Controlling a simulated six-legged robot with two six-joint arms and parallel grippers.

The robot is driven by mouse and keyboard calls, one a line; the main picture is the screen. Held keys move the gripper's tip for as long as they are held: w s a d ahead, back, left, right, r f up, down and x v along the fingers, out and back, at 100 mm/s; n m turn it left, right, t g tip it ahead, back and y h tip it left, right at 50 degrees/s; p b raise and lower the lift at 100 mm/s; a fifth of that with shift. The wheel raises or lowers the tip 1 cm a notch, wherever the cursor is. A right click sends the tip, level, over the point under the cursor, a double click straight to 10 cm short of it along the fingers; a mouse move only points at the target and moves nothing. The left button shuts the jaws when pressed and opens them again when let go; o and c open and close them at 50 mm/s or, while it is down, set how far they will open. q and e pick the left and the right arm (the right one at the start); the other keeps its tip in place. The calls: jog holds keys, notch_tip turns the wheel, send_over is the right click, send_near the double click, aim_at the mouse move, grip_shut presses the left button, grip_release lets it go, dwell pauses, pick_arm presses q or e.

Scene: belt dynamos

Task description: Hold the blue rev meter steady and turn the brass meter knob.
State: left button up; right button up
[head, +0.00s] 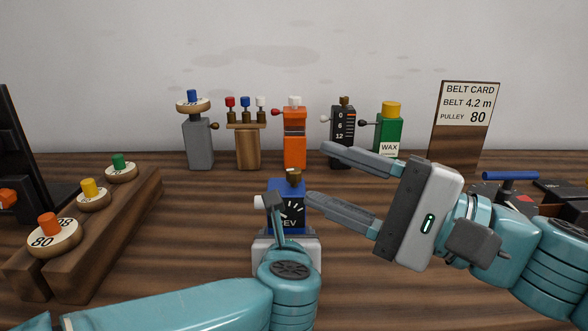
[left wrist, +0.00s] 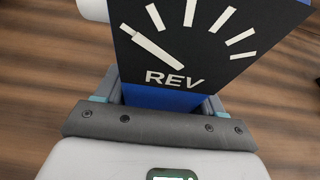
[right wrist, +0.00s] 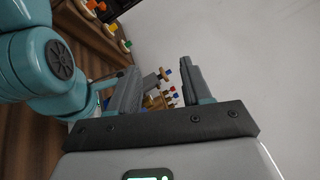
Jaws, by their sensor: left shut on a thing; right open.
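The blue rev meter (head: 287,188) stands upright near the middle of the table in the head view. Its black dial marked REV (left wrist: 190,50) fills much of the left wrist view, with a white needle pointing up-left. My left gripper (head: 287,232) is shut on the meter's lower part; its arm hides part of the dial in the head view. The brass meter knob (head: 293,176) sits on top of the meter. My right gripper (head: 318,172) is open and empty, its fingertips just right of the knob, apart from it. A white knob (head: 260,202) sticks out of the meter's left side.
Behind stand a grey post (head: 199,145), a wooden stand (head: 247,148), an orange box (head: 294,140), a black gauge (head: 343,135) and a green WAX box (head: 388,135). A wooden rack (head: 125,225) with pulleys is left. A belt card (head: 465,115) stands right.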

jog(key=m+g, duration=0.2)
jog(key=m, duration=1.1)
send_near(294, 169)
jog(key=shift+g+h, duration=0.4)
jog(key=x, duration=1)
jog(key=shift+r, duration=0.4)
jog(key=shift+c, duration=0.4)
